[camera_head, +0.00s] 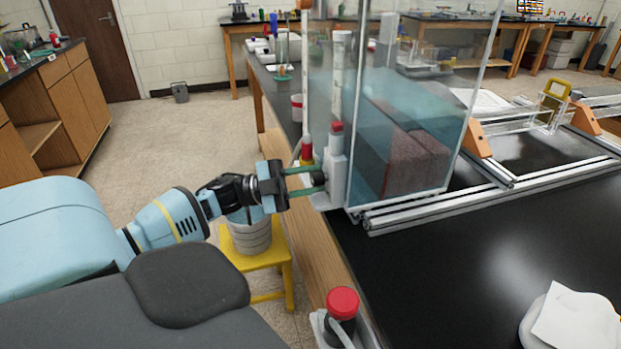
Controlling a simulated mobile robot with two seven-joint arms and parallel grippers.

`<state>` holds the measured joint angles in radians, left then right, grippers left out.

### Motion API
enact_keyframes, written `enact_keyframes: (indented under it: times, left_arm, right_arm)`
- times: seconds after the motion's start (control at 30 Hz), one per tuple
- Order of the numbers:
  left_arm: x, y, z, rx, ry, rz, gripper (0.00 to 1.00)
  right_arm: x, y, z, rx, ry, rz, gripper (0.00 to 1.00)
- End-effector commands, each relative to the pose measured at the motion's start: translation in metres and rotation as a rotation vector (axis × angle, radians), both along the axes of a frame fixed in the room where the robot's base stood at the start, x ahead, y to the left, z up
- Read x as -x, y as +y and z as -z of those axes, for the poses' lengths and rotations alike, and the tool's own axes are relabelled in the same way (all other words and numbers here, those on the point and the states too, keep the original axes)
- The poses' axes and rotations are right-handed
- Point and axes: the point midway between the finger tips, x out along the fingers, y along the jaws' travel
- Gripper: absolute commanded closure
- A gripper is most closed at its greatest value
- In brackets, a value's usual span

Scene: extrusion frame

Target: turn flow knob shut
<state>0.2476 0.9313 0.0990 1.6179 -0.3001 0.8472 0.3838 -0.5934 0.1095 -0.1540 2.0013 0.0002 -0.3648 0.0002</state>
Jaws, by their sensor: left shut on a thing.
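The flow knob (320,178) is a small dark knob on the grey pump housing (336,168) at the left end of the glass tank. My left gripper (313,181) reaches in from the left with its two green fingers, one above and one below the knob. It is shut on the knob, and the fingers partly hide it. Any mark showing how far the knob is turned is too small to tell. My right gripper is not in view.
The water tank (410,125) stands on aluminium rails (480,198) on the black bench (450,270). A bucket (252,234) on a yellow stool (270,258) stands below my left gripper.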

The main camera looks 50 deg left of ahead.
Motion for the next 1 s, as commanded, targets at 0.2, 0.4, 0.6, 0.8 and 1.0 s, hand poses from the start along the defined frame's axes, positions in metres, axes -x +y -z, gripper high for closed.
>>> enact_keyframes:
  times: [0.2,0.4,0.6,0.8,1.0]
  left_arm:
    - [-0.0003,0.0006,-0.0009,-0.117,-0.060,0.000,0.93]
    - [-0.0005,0.0008,-0.0017,-0.178,-0.092,0.000,0.93]
    - [-0.0005,0.0008,-0.0018,-0.202,-0.105,0.000,0.93]
    - [-0.0005,0.0008,-0.0018,-0.207,-0.107,0.000,0.93]
    - [-0.0005,0.0008,-0.0018,-0.207,-0.107,0.000,0.67]
  right_arm:
    - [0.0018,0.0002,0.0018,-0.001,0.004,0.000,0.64]
    - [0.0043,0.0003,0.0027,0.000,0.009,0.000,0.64]
    - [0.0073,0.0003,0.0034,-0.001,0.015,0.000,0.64]
    - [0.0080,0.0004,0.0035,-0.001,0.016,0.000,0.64]
    - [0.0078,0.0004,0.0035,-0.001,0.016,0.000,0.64]
